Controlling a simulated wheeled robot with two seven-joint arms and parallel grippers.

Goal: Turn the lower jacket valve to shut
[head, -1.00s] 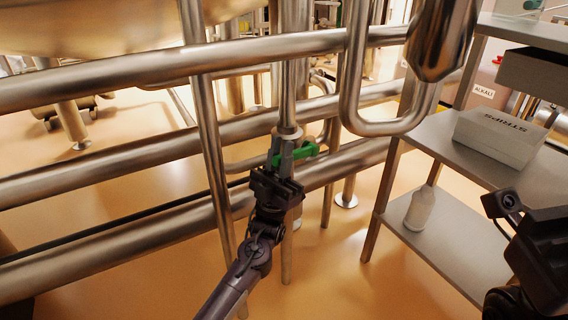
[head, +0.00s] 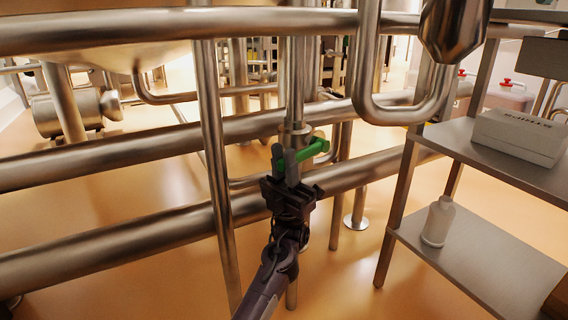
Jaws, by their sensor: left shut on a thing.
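The lower jacket valve has a green lever handle (head: 314,150) and sits on a vertical steel pipe (head: 297,85) in the middle of the head view. The handle points to the right and a little up in the picture. My left gripper (head: 284,165) is at the handle's left part, its two fingers upright and shut on it. The gripper hides part of the valve body and the pipe below it. My right gripper is not in view.
Thick horizontal pipes (head: 110,155) run behind the valve, and another pipe (head: 120,28) crosses above. A thin upright pipe (head: 212,140) stands close left. On the right, a steel shelf (head: 450,140) holds a box (head: 520,135) and a white bottle (head: 438,221).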

